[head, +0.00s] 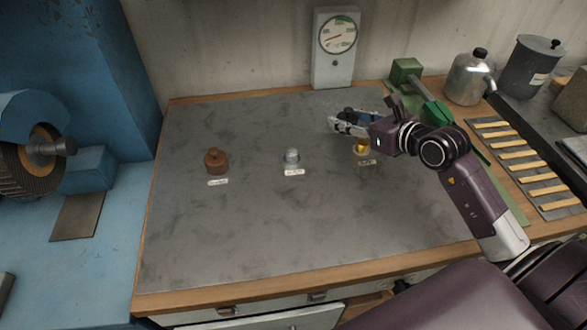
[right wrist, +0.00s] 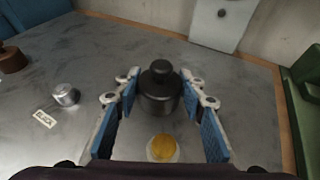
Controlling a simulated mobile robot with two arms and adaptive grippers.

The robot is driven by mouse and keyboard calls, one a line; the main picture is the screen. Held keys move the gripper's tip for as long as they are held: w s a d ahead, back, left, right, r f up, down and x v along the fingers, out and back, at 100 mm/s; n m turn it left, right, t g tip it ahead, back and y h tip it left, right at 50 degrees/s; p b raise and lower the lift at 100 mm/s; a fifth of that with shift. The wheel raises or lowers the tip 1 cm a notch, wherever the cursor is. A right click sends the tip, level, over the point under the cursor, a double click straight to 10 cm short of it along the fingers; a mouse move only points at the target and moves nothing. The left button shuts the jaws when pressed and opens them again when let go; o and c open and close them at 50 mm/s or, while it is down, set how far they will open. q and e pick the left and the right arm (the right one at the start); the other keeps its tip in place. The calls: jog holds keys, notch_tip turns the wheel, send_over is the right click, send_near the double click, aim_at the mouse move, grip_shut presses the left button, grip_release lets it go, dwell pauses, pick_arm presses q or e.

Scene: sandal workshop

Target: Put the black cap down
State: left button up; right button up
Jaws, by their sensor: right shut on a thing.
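The black cap (right wrist: 160,95), a dark cylinder with a round knob on top, is upright between the blue-padded fingers of my right gripper (right wrist: 162,100) in the right wrist view. My right gripper (head: 345,124) is shut on it, over the far right part of the grey worktop (head: 250,225). In the head view the fingers mostly hide the cap. I cannot tell how high its underside is above the worktop. My left gripper is not in view.
A yellow round piece (right wrist: 163,148) is just nearer than the cap. A silver cap (head: 292,156) and a brown cap (head: 216,162) stand farther left, each with a label. A gauge (head: 335,45) is behind; a green tool (head: 408,75) is to the right.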

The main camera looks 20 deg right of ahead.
jog(key=w, duration=0.2)
jog(key=w+d, duration=0.1)
jog(key=shift+r+m+h+p, duration=0.25)
jog(key=shift+m+h+p, duration=0.05)
jog(key=shift+h, duration=0.1)
jog(key=p, duration=0.3)
send_over(309, 101)
jog(key=s, duration=0.2)
jog(key=shift+w+d+f, duration=0.1)
jog(key=shift+w+f, duration=0.05)
jog(key=shift+w, duration=0.9)
notch_tip(309, 101, down, 4)
jog(key=shift+r+p, duration=0.25)
jog(key=shift+p, duration=0.25)
jog(key=shift+f, duration=0.1)
jog(key=o, duration=1.1)
jog(key=shift+f, duration=0.1)
jog(key=shift+s, duration=0.15)
